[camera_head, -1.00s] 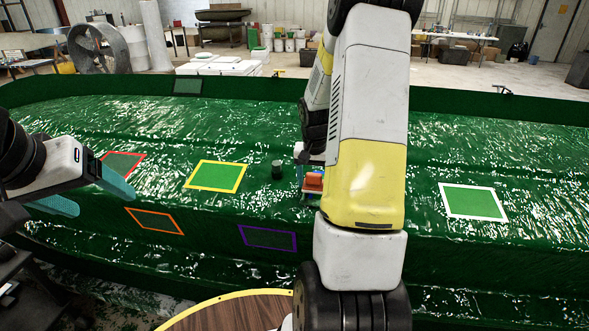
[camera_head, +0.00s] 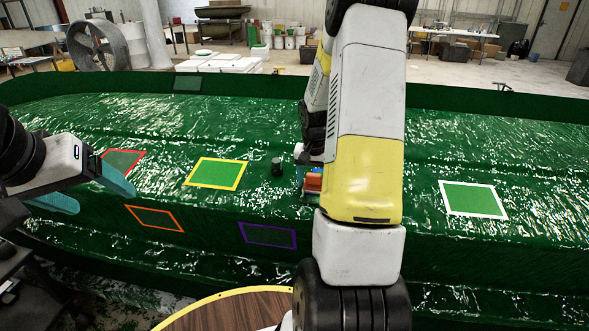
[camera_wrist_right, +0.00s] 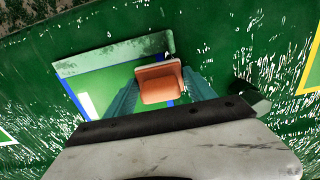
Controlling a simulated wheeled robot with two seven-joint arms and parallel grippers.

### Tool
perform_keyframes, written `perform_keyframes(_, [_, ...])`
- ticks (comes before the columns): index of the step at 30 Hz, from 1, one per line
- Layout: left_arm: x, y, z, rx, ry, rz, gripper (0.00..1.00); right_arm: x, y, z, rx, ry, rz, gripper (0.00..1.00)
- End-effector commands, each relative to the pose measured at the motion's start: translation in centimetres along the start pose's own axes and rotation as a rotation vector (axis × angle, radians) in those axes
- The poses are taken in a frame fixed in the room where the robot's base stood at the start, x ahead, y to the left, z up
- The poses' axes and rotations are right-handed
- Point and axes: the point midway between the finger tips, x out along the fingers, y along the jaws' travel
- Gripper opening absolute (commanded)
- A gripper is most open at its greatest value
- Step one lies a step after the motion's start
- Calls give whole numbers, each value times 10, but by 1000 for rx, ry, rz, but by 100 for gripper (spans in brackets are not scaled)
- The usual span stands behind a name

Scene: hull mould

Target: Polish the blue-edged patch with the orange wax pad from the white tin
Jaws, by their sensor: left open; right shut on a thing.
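The orange wax pad (camera_wrist_right: 160,84) is between the teal fingers of my right gripper (camera_wrist_right: 158,95), which is shut on it. The pad also shows in the head view (camera_head: 313,182), beside my right arm. The blue-edged patch (camera_wrist_right: 100,88) lies under the pad in the right wrist view; my gripper covers part of it. A pale mottled strip (camera_wrist_right: 113,53) crosses its top end. I cannot tell whether the pad touches the patch. In the head view my right arm hides most of the patch. My left gripper (camera_head: 88,193) is open and empty at the left. I cannot make out the white tin.
The glossy green hull also bears red (camera_head: 123,162), yellow (camera_head: 216,173), orange (camera_head: 154,219), purple (camera_head: 267,235) and white-edged (camera_head: 473,200) patches. A dark green cylinder (camera_head: 277,168) stands left of my right gripper. A yellow-rimmed wooden top (camera_head: 235,312) is at the front.

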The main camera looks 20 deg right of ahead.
Motion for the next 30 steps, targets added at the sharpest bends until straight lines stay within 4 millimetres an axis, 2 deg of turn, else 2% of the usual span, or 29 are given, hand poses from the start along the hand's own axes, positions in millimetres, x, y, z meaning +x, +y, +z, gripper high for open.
perform_keyframes(20, [0, 0, 0, 0, 0, 0, 75, 3, 0, 0, 0, 0, 0, 31])
perform_keyframes(30, [0, 0, 0, 0, 0, 0, 75, 3, 29, 1, 3, -2, 1, 31])
